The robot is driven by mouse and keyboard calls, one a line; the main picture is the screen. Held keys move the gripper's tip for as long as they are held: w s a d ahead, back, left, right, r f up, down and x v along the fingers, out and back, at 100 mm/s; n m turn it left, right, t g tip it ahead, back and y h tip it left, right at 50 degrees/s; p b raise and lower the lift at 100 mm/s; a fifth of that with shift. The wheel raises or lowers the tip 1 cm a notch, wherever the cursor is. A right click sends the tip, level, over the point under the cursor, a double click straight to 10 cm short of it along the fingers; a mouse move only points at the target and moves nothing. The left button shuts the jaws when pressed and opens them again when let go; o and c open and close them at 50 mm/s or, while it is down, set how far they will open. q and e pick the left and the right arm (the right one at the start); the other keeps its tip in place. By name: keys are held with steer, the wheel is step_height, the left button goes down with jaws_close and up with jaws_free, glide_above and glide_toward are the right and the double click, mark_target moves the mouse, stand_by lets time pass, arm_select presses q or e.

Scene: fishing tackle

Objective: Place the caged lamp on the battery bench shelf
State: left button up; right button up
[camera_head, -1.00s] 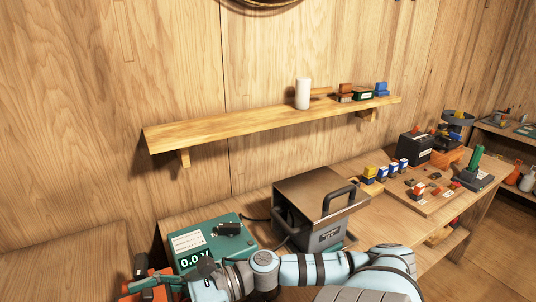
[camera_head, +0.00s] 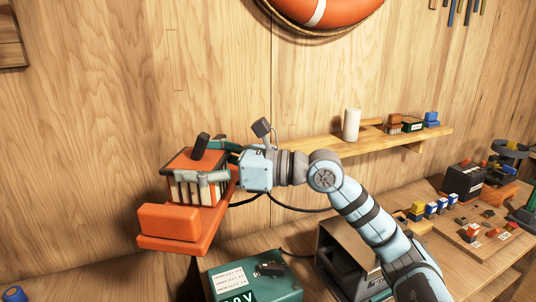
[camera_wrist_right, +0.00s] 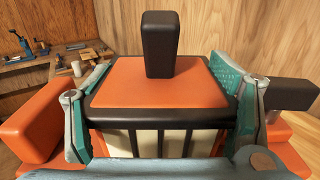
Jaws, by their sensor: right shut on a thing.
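The caged lamp (camera_head: 186,196) is a box with an orange top, a black block on it, pale panels behind dark bars and a wide orange base. It is up in the air in front of the wall, left of the wall shelf (camera_head: 372,143). My right gripper (camera_head: 222,166) is shut on its upper body from the right. In the right wrist view the teal finger pads press either side of the lamp (camera_wrist_right: 160,82), which looks level between them. The wooden shelf is partly hidden behind my right arm. My left gripper is not in view.
The shelf holds a white cylinder (camera_head: 351,125) and several small blocks (camera_head: 395,124) toward its right; its left part looks bare. A green meter box (camera_head: 285,289) and a grey machine (camera_head: 335,262) stand on the bench below. A life ring (camera_head: 325,14) hangs above.

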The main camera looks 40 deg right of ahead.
steer(key=w+d+r+m+t+h+p, duration=0.1)
steer(key=w+d+r+m+h, duration=0.4)
steer(key=d, duration=0.4)
steer(key=w+d+r+m+t+h+p, duration=0.1)
steer(key=w+d+r+m+h, duration=0.25)
steer(key=d+r+h, duration=0.45)
steer(key=w+d+r+m+t+h+p, duration=0.1)
steer(key=w+d+r+m+h+p, duration=0.25)
steer(key=d, duration=0.75)
steer(key=shift+h, duration=0.35)
steer(key=f+b, duration=0.1)
steer(key=f, duration=0.5)
steer(key=w+f+b, duration=0.1)
steer(key=f+b, duration=0.1)
steer(key=f, duration=0.5)
steer(key=f+b, duration=0.2)
steer(key=f, duration=0.4)
steer(key=shift+w+f, duration=0.2)
steer(key=shift+d, duration=0.1)
steer(key=shift+f, duration=0.1)
steer(key=o, duration=1.5)
steer(key=shift+f, duration=0.15)
steer(key=o, duration=0.5)
steer(key=shift+c, duration=0.2)
